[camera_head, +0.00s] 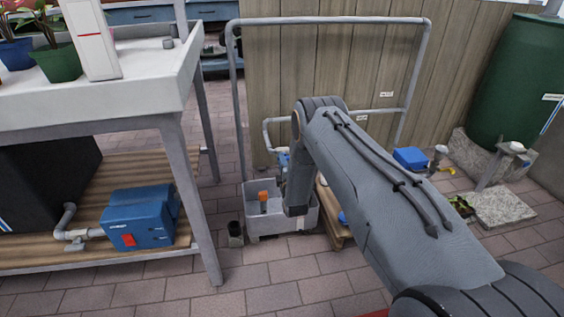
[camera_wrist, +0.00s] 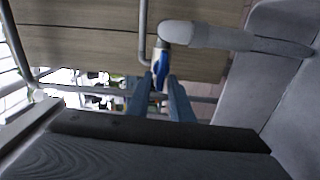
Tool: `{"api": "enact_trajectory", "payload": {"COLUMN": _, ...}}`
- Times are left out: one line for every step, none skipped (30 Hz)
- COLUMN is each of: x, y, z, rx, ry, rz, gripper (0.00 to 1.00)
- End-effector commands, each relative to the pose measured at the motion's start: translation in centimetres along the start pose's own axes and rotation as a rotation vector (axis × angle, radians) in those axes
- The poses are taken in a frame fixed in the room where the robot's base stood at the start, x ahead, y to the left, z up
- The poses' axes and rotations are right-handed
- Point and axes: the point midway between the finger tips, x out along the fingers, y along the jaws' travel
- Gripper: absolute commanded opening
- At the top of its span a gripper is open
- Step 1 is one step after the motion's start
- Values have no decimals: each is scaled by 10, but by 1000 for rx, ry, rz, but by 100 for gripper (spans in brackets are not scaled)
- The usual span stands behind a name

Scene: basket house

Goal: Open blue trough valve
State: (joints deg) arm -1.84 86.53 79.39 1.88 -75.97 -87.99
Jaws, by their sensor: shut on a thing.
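The blue valve handle (camera_wrist: 160,58) sits on a grey pipe, at the upper middle of the wrist view. My gripper (camera_wrist: 161,80) is shut on this handle, with one finger on each side of it. In the head view a small blue part (camera_head: 283,160) shows beside my arm, below the bent grey pipe (camera_head: 268,128). The grey trough (camera_head: 252,222) stands on the floor under it, with an orange-topped item (camera_head: 263,198) inside. My arm covers the right part of the trough and most of my gripper in the head view.
A white table (camera_head: 165,95) with plants and a blue pump box (camera_head: 140,217) on its lower shelf stands at left. A grey pipe frame (camera_head: 330,20) and wooden wall rise behind the trough. A green barrel (camera_head: 515,85) stands at right. Brick floor in front is clear.

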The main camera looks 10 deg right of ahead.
Motion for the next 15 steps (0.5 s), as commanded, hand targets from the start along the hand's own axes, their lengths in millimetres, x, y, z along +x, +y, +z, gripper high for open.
{"api": "enact_trajectory", "payload": {"x": -1, "y": -1, "z": 1, "rx": -15, "ry": -2, "rz": -2, "gripper": 0}}
{"api": "enact_trajectory", "payload": {"x": -1, "y": -2, "z": 1, "rx": -23, "ry": -2, "rz": -2, "gripper": 0}}
{"api": "enact_trajectory", "payload": {"x": -1, "y": -2, "z": 1, "rx": -31, "ry": -2, "rz": -3, "gripper": 0}}
{"api": "enact_trajectory", "payload": {"x": -1, "y": -2, "z": 1, "rx": -38, "ry": -2, "rz": -3, "gripper": 0}}
{"api": "enact_trajectory", "payload": {"x": -1, "y": -2, "z": 1, "rx": -43, "ry": -2, "rz": -3, "gripper": 0}}
{"api": "enact_trajectory", "payload": {"x": -1, "y": -2, "z": 1, "rx": -49, "ry": -2, "rz": -3, "gripper": 0}}
{"api": "enact_trajectory", "payload": {"x": -1, "y": -2, "z": 1, "rx": -52, "ry": -2, "rz": -3, "gripper": 0}}
{"api": "enact_trajectory", "payload": {"x": -1, "y": -2, "z": 1, "rx": -54, "ry": -2, "rz": -3, "gripper": 0}}
{"api": "enact_trajectory", "payload": {"x": -1, "y": -2, "z": 1, "rx": -57, "ry": -2, "rz": -3, "gripper": 0}}
{"api": "enact_trajectory", "payload": {"x": -1, "y": -2, "z": 1, "rx": -58, "ry": -2, "rz": -3, "gripper": 0}}
{"api": "enact_trajectory", "payload": {"x": -1, "y": -2, "z": 1, "rx": -59, "ry": -2, "rz": -3, "gripper": 0}}
{"api": "enact_trajectory", "payload": {"x": -1, "y": -2, "z": 1, "rx": -59, "ry": -2, "rz": -3, "gripper": 0}}
{"api": "enact_trajectory", "payload": {"x": -1, "y": -2, "z": 1, "rx": -59, "ry": -2, "rz": -3, "gripper": 0}}
{"api": "enact_trajectory", "payload": {"x": -1, "y": -2, "z": 1, "rx": -59, "ry": -2, "rz": -3, "gripper": 0}}
{"api": "enact_trajectory", "payload": {"x": -1, "y": -2, "z": 1, "rx": -59, "ry": -2, "rz": -3, "gripper": 0}}
